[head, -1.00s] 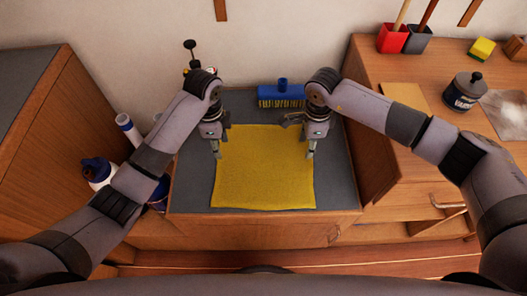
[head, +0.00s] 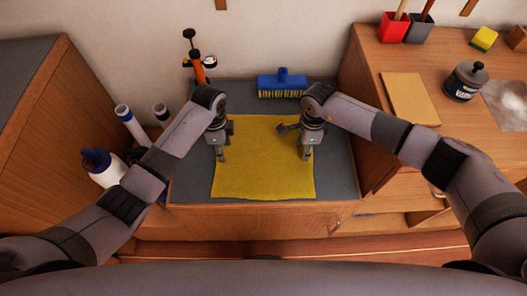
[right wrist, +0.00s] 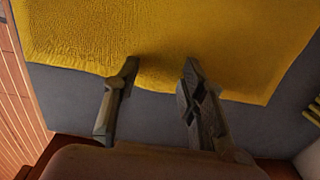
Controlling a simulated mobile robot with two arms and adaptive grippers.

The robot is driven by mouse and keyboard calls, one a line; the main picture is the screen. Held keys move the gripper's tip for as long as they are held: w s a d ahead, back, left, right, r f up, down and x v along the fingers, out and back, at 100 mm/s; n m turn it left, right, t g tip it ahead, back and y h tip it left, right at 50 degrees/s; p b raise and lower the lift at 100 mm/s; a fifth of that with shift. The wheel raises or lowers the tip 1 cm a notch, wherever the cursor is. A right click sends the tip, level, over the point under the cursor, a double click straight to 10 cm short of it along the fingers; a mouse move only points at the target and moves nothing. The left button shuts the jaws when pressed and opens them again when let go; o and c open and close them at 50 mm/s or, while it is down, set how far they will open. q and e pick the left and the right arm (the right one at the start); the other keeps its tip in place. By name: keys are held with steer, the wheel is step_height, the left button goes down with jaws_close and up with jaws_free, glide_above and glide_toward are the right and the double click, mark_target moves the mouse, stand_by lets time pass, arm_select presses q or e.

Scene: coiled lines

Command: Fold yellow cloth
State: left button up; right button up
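The yellow cloth (head: 262,165) lies spread flat and unfolded on the grey counter top. My left gripper (head: 221,156) points down over the cloth's left side; whether its fingers are parted cannot be told. My right gripper (head: 307,153) points down at the cloth's right side. In the right wrist view my right gripper (right wrist: 160,72) is open, with a clear gap between its fingertips. The tips overlap the edge of the cloth (right wrist: 180,30), with nothing visibly pinched. Whether they touch the cloth is unclear.
A blue brush (head: 282,83) stands behind the cloth, and an orange tool (head: 197,70) is at the back left. White bottles (head: 104,170) stand left of the counter. A higher wooden cabinet (head: 375,75) bounds the right side. Bare grey counter (head: 338,165) borders the cloth.

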steer(key=shift+f, duration=0.15)
arm_select(q)
steer(key=shift+s+f, duration=0.1)
steer(key=shift+f, duration=0.1)
jaws_close()
arm_select(e)
steer(key=shift+s+f, duration=0.15)
steer(key=shift+f, duration=0.05)
jaws_close()
stand_by(1.0)
arm_select(q)
steer(key=shift+r, duration=0.15)
arm_select(e)
steer(key=shift+r, duration=0.15)
